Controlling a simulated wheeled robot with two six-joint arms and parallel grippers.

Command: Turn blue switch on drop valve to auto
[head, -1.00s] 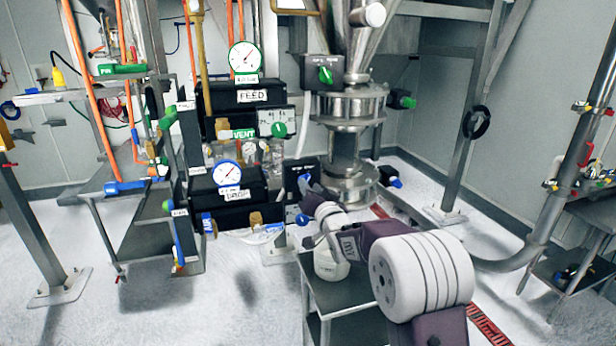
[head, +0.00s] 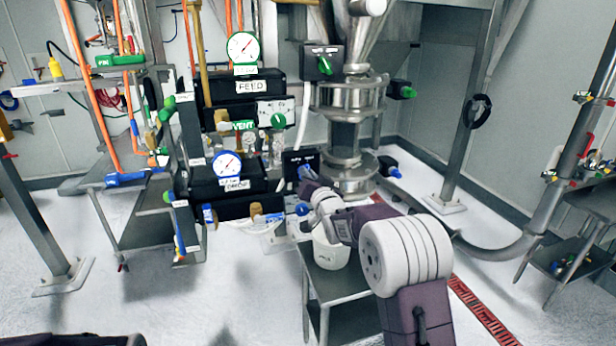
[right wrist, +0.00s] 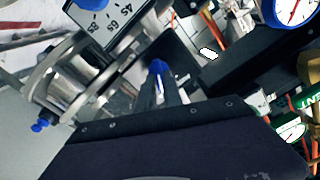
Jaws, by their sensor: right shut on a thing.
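The blue switch (head: 305,172) sits on the front of a small black box (head: 291,160) beside the lower part of the steel column, right of the DROP sign. My right gripper (head: 312,182) is at this switch, with its fingers shut on it. In the right wrist view the blue switch (right wrist: 158,68) shows between the tips of my right gripper (right wrist: 158,85). The box label is too small to read, so the switch setting cannot be told. My left gripper is not in view.
A DROP panel with a blue-rimmed gauge (head: 227,165) stands left of the switch. A green switch (head: 324,65) is on a box above. Another blue knob (head: 396,172) is to the right. A white bucket (head: 330,252) stands on a steel cart (head: 345,290) below my right arm.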

